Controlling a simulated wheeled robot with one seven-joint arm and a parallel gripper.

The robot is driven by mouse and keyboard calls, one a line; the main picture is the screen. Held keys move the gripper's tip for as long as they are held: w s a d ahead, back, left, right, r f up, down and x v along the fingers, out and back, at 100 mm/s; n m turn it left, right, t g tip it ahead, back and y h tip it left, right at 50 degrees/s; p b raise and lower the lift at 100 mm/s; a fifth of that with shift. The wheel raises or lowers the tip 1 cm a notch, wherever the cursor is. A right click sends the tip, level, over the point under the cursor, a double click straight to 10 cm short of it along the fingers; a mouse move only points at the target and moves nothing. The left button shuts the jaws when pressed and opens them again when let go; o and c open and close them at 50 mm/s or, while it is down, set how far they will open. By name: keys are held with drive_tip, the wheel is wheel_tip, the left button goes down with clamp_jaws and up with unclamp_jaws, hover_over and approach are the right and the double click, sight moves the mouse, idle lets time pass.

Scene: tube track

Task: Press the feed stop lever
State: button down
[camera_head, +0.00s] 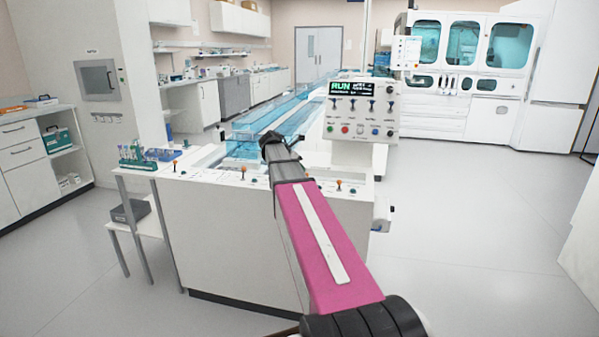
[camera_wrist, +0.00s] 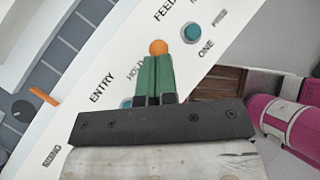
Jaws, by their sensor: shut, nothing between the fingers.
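My gripper (camera_wrist: 154,60) is shut and empty, its green fingers together over a white panel in the wrist view. An orange ball knob (camera_wrist: 158,47) shows right at the fingertips; I cannot tell whether they touch it. A cut-off "FEED" label lies just beyond the knob, and a partly covered "HOLD" label lies beside the fingers. No full "feed stop" label is readable. In the head view, small orange-topped levers (camera_head: 338,182) stand along the white machine's top edge (camera_head: 215,180). My arm hides my fingers there.
A teal button (camera_wrist: 192,33) sits right of the knob, near "ONE". Another orange lever (camera_wrist: 43,97) is at left, past "ENTRY". In the head view, a control box (camera_head: 362,105) reading "RUN" stands behind my arm, beside clear blue track covers (camera_head: 270,115). A tube rack (camera_head: 135,157) is at left.

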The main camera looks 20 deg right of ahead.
drive_tip(key=shift+r, duration=0.65)
drive_tip(key=w+v, duration=0.2)
drive_tip(key=v, duration=1.1)
drive_tip(key=shift+r, duration=0.35)
drive_tip(key=shift+w+d, duration=0.1)
drive_tip(key=s+a+f+m+y, duration=0.25)
drive_tip(key=s+f+m, duration=0.3)
drive_tip(key=f, duration=0.65)
drive_tip(key=s+a+f+m+y, duration=0.3)
drive_tip(key=s+f, duration=0.4)
drive_tip(key=f, duration=0.6)
drive_tip(key=s+a+f+m+y, duration=0.1)
drive_tip(key=s+a+f+m, duration=0.2)
drive_tip(key=s+f+m, duration=0.3)
drive_tip(key=s+a+f+m+y, duration=0.2)
drive_tip(key=s+a+f+m, duration=0.1)
drive_tip(key=s+f+m, duration=0.4)
drive_tip(key=shift+s+a+f+t, duration=0.3)
drive_tip(key=shift+s+f, duration=0.05)
drive_tip(key=shift+s, duration=0.5)
